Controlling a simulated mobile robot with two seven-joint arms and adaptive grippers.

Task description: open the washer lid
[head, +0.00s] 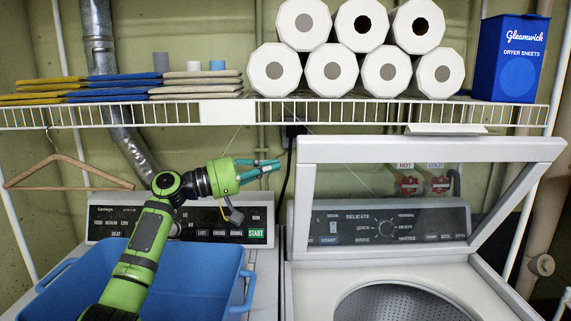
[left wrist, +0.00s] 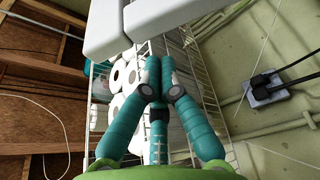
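The washer lid (head: 430,149) is a white frame around a clear window. It stands raised and tilted back over the washer (head: 300,290), and the drum opening (head: 400,303) is uncovered. My left gripper (head: 278,167), with teal fingers, is just left of the lid's upper left corner, in front of the wall. In the left wrist view its fingertips (left wrist: 160,62) are together with nothing seen between them. A white edge, apparently the lid (left wrist: 160,25), is close beyond them; whether they touch it I cannot tell. My right gripper is not in view.
A wire shelf (head: 225,111) above holds paper rolls (head: 331,70), folded cloths (head: 110,88) and a dryer sheets box (head: 509,58). A blue basket (head: 215,262) sits on the dryer at left, under my arm. A wooden hanger (head: 65,172) hangs at left.

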